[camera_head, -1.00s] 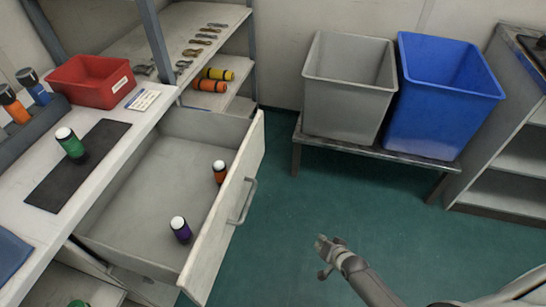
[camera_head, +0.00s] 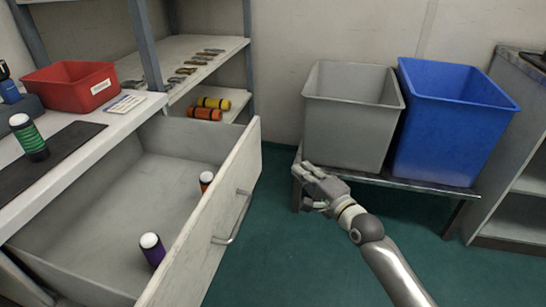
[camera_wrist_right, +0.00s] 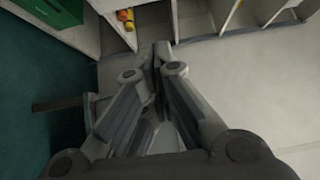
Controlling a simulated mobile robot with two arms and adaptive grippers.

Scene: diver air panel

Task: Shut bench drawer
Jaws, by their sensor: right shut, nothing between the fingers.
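The bench drawer (camera_head: 205,235) is pulled far out from under the bench, with a bar handle (camera_head: 233,218) on its front panel. Inside it stand a purple bottle with a white cap (camera_head: 153,250) and an orange bottle with a white cap (camera_head: 206,181), the latter partly hidden by the front panel. My right gripper (camera_head: 302,172) is shut and empty. In the head view it is right of the drawer front, apart from the handle, in front of the grey bin's stand. The right wrist view shows its closed fingers (camera_wrist_right: 160,60). My left gripper is out of view.
A grey bin (camera_head: 350,130) and a blue bin (camera_head: 450,125) stand on a low table (camera_head: 430,188) at the right. The bench top (camera_head: 95,150) holds a red bin (camera_head: 75,85) and a green bottle (camera_head: 29,138). Green floor (camera_head: 290,265) is clear beside the drawer.

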